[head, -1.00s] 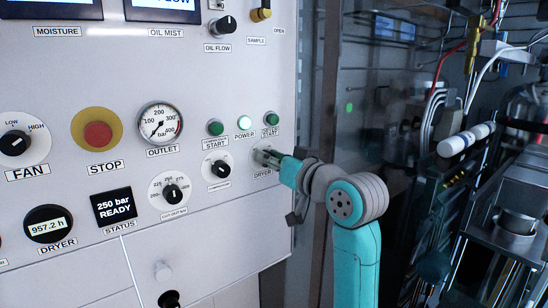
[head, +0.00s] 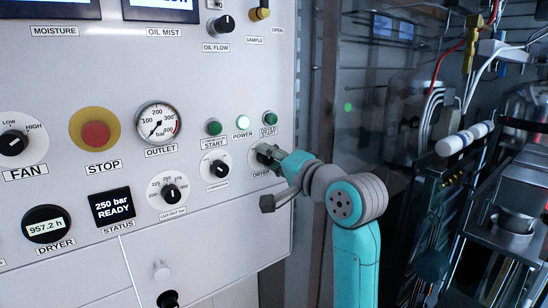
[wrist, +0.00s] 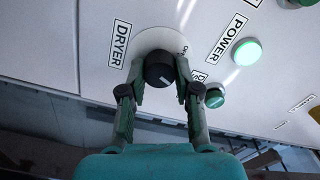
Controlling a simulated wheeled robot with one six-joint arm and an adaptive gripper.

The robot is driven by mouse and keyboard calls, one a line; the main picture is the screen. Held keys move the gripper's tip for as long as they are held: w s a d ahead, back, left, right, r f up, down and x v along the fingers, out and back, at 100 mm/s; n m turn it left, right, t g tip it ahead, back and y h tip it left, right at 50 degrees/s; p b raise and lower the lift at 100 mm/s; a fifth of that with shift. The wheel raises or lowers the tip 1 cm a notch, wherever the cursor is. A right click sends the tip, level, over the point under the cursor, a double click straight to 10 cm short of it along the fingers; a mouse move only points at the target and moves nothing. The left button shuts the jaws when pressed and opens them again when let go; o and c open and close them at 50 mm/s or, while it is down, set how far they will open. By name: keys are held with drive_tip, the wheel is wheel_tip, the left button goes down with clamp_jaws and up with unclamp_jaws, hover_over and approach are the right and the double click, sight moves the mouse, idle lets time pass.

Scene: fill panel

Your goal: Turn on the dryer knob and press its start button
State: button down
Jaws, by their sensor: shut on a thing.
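The dryer knob (wrist: 158,69) is a black knob on a white round plate, beside the DRYER label in the wrist view. My gripper (wrist: 161,76) has one finger on each side of the knob and is shut on it. A pale pointer mark shows on the knob; its exact setting is unclear. In the head view my gripper (head: 268,154) is at the panel's right side and hides most of the knob. The green dryer start button (head: 270,118) is just above it. It also shows in the wrist view (wrist: 214,97), right of the fingers, clear of them.
The lit power light (head: 243,122) and another green start button (head: 214,127) sit left of the dryer start button. A smaller black knob (head: 218,167) is left of my gripper. A red stop button (head: 96,134) is farther left. Hoses and machinery fill the right.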

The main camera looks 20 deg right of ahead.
drive_tip(key=shift+m, duration=2.3)
drive_tip(key=shift+r, duration=0.1)
drive_tip(key=c, duration=0.8)
unclamp_jaws()
drive_tip(key=shift+s, duration=0.1)
drive_tip(key=v, duration=1.2)
